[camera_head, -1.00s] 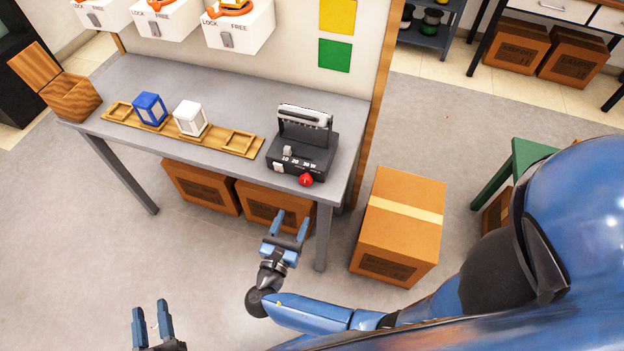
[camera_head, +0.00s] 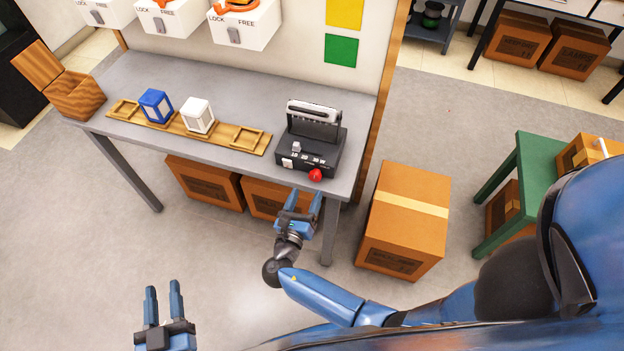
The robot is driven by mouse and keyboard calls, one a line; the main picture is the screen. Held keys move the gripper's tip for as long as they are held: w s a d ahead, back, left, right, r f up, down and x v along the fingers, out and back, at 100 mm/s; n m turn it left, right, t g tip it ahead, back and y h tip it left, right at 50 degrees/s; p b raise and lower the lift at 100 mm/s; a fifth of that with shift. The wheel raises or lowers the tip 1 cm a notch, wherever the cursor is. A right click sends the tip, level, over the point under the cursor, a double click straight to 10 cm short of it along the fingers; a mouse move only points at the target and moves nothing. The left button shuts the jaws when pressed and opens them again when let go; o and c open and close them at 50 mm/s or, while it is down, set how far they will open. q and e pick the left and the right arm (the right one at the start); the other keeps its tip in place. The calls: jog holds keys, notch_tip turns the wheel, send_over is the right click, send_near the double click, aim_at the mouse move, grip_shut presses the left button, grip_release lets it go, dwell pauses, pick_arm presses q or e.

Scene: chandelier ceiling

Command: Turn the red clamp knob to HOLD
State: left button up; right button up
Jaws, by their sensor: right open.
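The red clamp knob (camera_head: 315,175) sits on the front right of a black device (camera_head: 322,146) with a raised upper part, near the front edge of the grey table. Labels beside the knob are too small to read. My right gripper (camera_head: 305,199) is open and empty, just in front of the table edge in the picture, a little below and left of the knob, apart from it. My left gripper (camera_head: 163,293) is open and empty above the floor at the lower left.
The grey table (camera_head: 235,95) holds a wooden rack (camera_head: 222,140) with a blue block (camera_head: 155,106) and a white block (camera_head: 197,116). An open wooden box (camera_head: 76,98) stands at its left end. A large carton (camera_head: 404,225) stands right of the table. White LOCK/FREE boxes hang above.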

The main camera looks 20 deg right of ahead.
aim_at(314, 178)
jog(key=x, duration=0.5)
jog(key=shift+s+d, duration=0.1)
jog(key=shift+w+d, duration=0.25)
jog(key=shift+w, duration=0.3)
jog(key=c, duration=1)
jog(key=shift+c, duration=0.2)
